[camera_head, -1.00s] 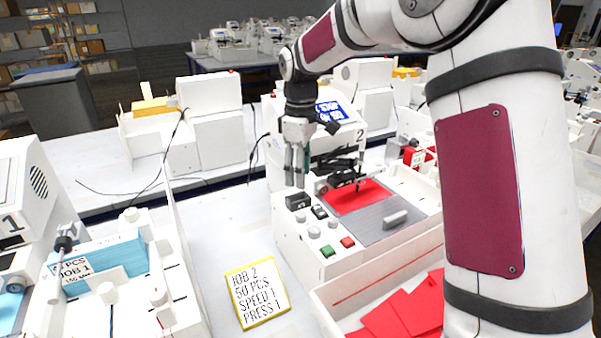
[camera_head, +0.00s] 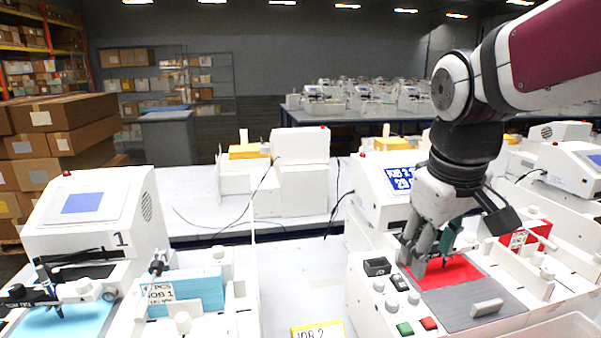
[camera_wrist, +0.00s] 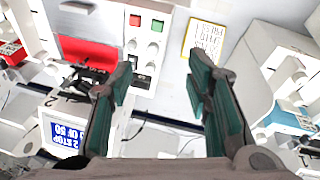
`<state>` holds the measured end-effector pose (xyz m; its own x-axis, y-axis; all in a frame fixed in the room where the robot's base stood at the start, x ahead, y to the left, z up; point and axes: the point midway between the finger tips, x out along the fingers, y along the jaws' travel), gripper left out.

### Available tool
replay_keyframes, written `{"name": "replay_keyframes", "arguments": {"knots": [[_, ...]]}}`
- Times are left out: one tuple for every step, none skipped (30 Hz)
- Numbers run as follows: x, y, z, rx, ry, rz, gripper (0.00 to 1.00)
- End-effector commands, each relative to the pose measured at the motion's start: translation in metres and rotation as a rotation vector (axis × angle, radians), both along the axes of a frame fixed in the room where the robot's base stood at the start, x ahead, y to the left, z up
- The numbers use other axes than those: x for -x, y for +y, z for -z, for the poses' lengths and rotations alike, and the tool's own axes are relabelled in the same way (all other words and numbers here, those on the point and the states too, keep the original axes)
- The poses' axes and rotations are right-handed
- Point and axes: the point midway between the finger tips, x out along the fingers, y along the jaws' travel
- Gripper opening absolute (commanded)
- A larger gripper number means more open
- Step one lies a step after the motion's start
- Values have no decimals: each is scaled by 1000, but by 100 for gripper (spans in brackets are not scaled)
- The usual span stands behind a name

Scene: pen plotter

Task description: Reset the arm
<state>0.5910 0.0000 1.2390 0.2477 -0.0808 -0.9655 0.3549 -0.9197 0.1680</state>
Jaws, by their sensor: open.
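My gripper (camera_head: 430,255) is open and empty. In the head view it hangs in front of plotter 2 (camera_head: 372,205), overlapping the far left part of the red card (camera_head: 458,272); I cannot tell its height there. In the wrist view, the two green-padded fingers of my gripper (camera_wrist: 165,78) stand apart with nothing between them. The red card (camera_wrist: 85,52) and the red and green buttons show beyond the left finger there. Plotter 2's blue screen (camera_head: 402,178) is lit, with white text.
Plotter 1 (camera_head: 95,220) stands at left with a blue card stack (camera_head: 205,285). A yellow-edged job sign (camera_head: 318,331) lies on the table between the machines. It also shows in the wrist view (camera_wrist: 207,38). A red stack (camera_head: 522,238) is at right.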

Motion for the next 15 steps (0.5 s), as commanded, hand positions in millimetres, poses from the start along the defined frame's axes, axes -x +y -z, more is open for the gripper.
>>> {"name": "replay_keyframes", "arguments": {"knots": [[16,0,-3,-10,-27,32,45],[25,0,-3,-18,-41,54,45],[37,-1,-3,-31,-59,83,45],[46,-1,-2,-41,-71,106,45],[54,-2,-2,-52,-83,127,45],[66,-2,0,-68,-101,155,45],[73,-2,1,-79,-116,175,45],[81,-2,3,-91,-128,196,45],[91,-3,5,-107,-143,222,45],[98,-3,8,-120,-153,239,45],[104,-3,10,-132,-162,256,45],[111,-3,12,-147,-175,275,45],[116,-2,14,-158,-182,288,45],[120,-3,16,-168,-189,300,45],[125,-3,19,-178,-195,314,45]]}}
